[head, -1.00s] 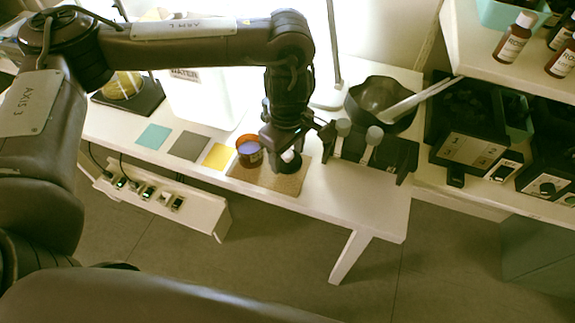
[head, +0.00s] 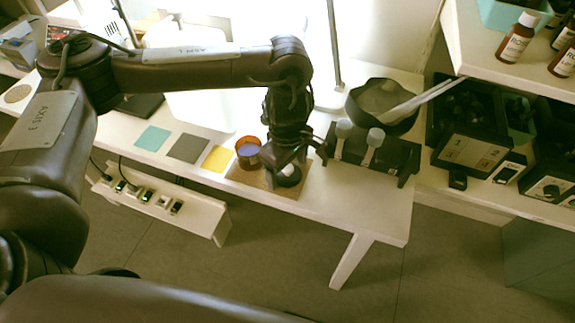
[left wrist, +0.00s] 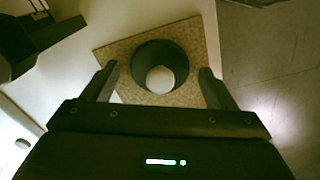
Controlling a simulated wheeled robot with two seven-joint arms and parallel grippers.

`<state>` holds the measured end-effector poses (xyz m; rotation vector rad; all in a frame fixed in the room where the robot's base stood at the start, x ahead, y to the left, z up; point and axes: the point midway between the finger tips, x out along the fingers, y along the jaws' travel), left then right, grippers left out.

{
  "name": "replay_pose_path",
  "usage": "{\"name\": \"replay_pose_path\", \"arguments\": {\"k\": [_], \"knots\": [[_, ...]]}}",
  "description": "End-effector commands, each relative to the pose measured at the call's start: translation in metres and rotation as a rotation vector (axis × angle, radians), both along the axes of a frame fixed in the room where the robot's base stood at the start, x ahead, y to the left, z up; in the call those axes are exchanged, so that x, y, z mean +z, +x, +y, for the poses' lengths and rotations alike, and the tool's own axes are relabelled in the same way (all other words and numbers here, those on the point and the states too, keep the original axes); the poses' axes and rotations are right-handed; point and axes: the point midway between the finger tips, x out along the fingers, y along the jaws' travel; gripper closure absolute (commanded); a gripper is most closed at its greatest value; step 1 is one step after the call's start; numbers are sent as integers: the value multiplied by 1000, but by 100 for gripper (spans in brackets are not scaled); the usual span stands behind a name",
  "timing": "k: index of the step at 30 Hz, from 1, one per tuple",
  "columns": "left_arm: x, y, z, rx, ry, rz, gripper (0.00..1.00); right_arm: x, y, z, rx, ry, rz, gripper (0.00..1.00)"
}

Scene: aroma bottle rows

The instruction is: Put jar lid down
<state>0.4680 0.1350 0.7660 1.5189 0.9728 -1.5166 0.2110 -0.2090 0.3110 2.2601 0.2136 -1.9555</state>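The jar lid (head: 289,177) is a dark round piece with a pale centre, lying on the tan cork mat (head: 243,179). In the left wrist view the lid (left wrist: 160,70) sits on the speckled mat (left wrist: 112,52), between and apart from my two fingers. My left gripper (head: 286,166) is just above the lid, and its spread fingers also show in the left wrist view (left wrist: 156,86). The open amber jar (head: 248,153) with purple content stands upright at the mat's left part, beside the gripper. My right gripper is not in view.
Yellow (head: 218,157), grey (head: 188,147) and teal (head: 153,138) squares lie left of the mat. A black rack (head: 395,158) with grey-topped tools and a dark bowl (head: 382,98) stand right of my gripper. The table front edge is close to the mat.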

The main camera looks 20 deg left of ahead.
Motion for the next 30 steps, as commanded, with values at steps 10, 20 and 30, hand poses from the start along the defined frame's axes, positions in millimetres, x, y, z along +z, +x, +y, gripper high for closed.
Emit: {"name": "replay_pose_path", "arguments": {"k": [10, 20, 30], "knots": [[5, 0, 0, 0, 0, -1, 21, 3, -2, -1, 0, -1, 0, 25], [72, 2, 0, -2, 0, -7, 21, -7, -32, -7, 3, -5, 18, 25], [119, 0, 0, -1, 0, -1, 21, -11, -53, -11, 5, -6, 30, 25]]}}
